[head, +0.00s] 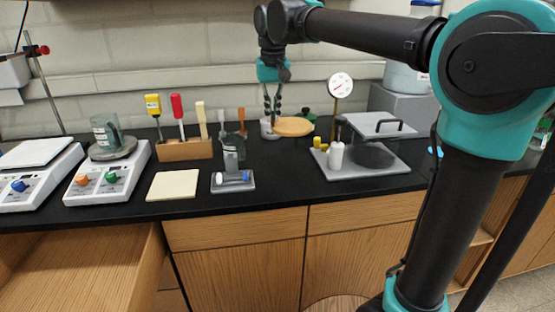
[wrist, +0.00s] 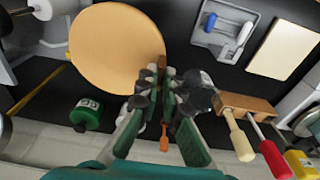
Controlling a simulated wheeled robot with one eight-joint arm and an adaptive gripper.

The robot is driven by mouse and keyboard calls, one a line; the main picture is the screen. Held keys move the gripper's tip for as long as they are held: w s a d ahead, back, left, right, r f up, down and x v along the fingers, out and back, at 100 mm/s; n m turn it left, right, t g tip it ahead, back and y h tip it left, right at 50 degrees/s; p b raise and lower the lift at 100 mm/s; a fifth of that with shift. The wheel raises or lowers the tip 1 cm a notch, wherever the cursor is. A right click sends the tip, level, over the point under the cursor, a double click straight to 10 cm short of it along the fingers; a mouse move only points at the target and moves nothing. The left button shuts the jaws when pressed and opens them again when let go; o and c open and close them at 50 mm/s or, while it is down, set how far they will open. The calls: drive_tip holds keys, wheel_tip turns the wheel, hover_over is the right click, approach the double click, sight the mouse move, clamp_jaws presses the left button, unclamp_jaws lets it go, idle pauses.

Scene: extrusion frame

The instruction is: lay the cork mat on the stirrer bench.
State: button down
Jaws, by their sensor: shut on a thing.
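The cork mat (head: 294,127) is a round tan disc. My gripper (head: 272,110) points down and is shut on the mat's left edge in the head view. In the wrist view the fingertips (wrist: 161,68) pinch the rim of the mat (wrist: 112,45), and the disc reaches to the upper left. The mat looks nearly level, over the rear part of the black bench (head: 262,180). The head view does not clearly show the gap beneath it.
A tool block (head: 185,150), a grey tray (head: 233,184) and a cream pad (head: 172,185) stand left of the mat. Hotplate stirrers (head: 108,175) are farther left. A grey plate with a lid (head: 362,167) is at right. Bare bench lies in front of the mat.

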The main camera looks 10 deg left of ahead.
sight(273, 128)
wheel_tip(273, 128, down, 15)
drive_tip(key=shift+f, duration=0.1)
idle(0.4)
drive_tip(key=c, duration=2.1)
unclamp_jaws()
drive_tip(key=shift+c, duration=0.2)
drive_tip(key=o, duration=0.4)
drive_tip(key=shift+o, duration=0.2)
drive_tip(key=r, duration=0.4)
drive_tip(key=s+r, duration=0.1)
drive_tip(key=r, duration=0.7)
drive_tip(key=shift+s+d, duration=0.15)
drive_tip(key=shift+s, duration=0.1)
